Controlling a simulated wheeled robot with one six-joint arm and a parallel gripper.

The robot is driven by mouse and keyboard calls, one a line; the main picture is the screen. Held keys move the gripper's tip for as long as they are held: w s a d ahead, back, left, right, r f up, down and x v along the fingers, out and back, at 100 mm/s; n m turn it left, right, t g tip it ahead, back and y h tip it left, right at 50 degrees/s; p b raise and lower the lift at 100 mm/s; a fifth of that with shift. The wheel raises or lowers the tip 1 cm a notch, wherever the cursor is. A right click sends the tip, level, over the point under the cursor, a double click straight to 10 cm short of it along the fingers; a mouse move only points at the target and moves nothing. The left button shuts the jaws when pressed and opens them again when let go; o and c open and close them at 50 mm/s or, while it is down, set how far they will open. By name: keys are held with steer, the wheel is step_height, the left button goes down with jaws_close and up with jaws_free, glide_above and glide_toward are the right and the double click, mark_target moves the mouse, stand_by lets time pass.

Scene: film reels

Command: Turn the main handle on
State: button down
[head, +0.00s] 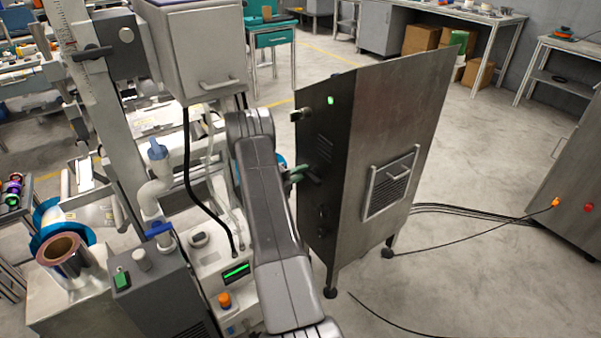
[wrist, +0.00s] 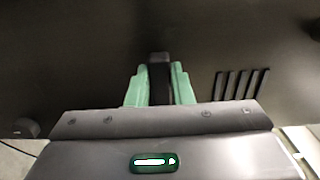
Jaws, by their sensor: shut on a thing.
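A tall metal cabinet (head: 392,120) stands right of centre in the head view, its dark front panel facing my arm. A dark handle (head: 313,179) sticks out from that panel at mid height. The handle's black bar (wrist: 159,60) stands upright in the wrist view. My gripper (wrist: 158,80) has green fingers, one on each side of the bar, and is shut on it. In the head view my gripper (head: 298,174) shows only in part, as my arm hides the rest. A small green light (head: 331,100) glows high on the panel.
A dark knob (head: 301,115) juts from the panel above the handle, and vent slots (wrist: 240,84) lie right of the bar in the wrist view. A machine with a film reel (head: 65,254) crowds the left. Black cables (head: 470,211) cross the floor at right.

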stand_by(0.4)
steer(key=c, duration=1.3)
jaws_free()
steer(key=shift+a, duration=0.1)
steer(key=v, duration=1.3)
steer(key=shift+s+a, duration=0.3)
steer(key=x, duration=1.4)
steer(key=shift+a, duration=0.1)
